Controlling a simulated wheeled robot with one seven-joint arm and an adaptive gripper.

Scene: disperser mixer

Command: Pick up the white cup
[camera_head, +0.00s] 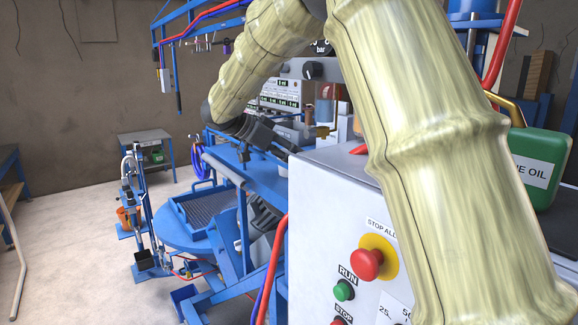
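I cannot pick out the white cup with certainty. A pale, partly hidden shape (262,248) shows low behind the blue frame, but I cannot tell what it is. My gripper (272,143) is dark and small in the head view, at the end of my arm, above a blue surface of the machine bench. Its fingers point right and slightly down. They blend with the dark parts behind them, so I cannot tell whether they are open or hold anything. My arm's pale covered links hide much of the middle and right of the view.
A grey control box (325,225) with a red stop button (366,264) and a green button (344,290) stands close in front. A green oil can (541,165) is at right. A round blue table (180,228) and a small side table (146,137) stand left. The left floor is mostly clear.

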